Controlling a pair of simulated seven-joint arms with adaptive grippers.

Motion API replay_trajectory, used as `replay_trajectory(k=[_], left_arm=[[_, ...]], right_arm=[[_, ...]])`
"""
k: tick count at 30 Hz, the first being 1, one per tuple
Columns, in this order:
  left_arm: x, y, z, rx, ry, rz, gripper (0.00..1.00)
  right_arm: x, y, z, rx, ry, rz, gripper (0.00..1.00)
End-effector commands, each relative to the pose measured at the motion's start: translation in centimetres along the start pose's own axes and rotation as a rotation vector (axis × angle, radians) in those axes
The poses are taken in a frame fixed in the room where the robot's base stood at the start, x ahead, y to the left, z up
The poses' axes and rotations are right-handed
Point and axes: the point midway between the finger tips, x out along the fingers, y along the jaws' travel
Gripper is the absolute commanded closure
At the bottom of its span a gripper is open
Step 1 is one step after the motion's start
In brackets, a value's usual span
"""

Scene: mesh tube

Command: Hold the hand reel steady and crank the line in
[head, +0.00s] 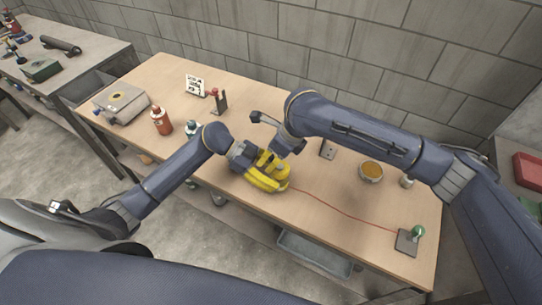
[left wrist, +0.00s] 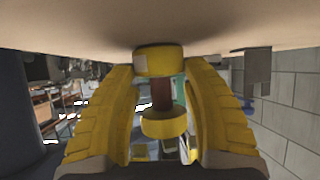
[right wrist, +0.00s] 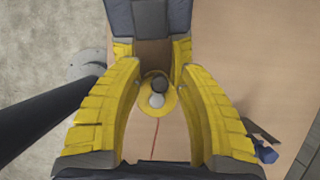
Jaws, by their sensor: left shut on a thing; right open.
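The hand reel shows in the left wrist view as two yellow discs (left wrist: 160,62) with a red-brown core between them. My left gripper (left wrist: 162,85) is shut on it low over the table; it is the lower gripper in the head view (head: 270,178). In the right wrist view the reel's yellow top (right wrist: 168,107) carries a dark knob and a pale knob. My right gripper (right wrist: 158,85) is open, its fingers on both sides of the reel top, apart from the knobs. A red line (head: 345,213) runs from the reel to a dark plate (head: 407,243) with a green ball (head: 418,232).
The wooden table (head: 330,220) is clear along the line. A bowl (head: 370,171) with orange-brown contents stands to the right. A red bottle (head: 161,121), a grey box (head: 121,103) and a white card (head: 195,85) stand to the left. A block wall (head: 330,40) is behind.

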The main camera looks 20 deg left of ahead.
Motion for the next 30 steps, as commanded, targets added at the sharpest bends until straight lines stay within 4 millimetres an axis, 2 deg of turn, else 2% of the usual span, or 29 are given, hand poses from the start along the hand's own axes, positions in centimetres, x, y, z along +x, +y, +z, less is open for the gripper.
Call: replay_trajectory(k=[7, 17, 30], left_arm=[[0.02, 0.02, 0.05, -0.001, -0.001, 0.000, 0.67], [0.02, 0.01, 0.05, -0.001, -0.001, 0.000, 0.67], [0.04, 0.03, 0.03, 0.000, 0.000, 0.001, 0.67]], right_arm=[[0.01, 0.00, 0.01, 0.000, 0.000, 0.000, 0.61], [-0.01, -0.01, 0.02, 0.000, 0.000, 0.000, 0.99], [-0.03, 0.01, 0.06, 0.000, -0.001, 0.000, 1.00]])
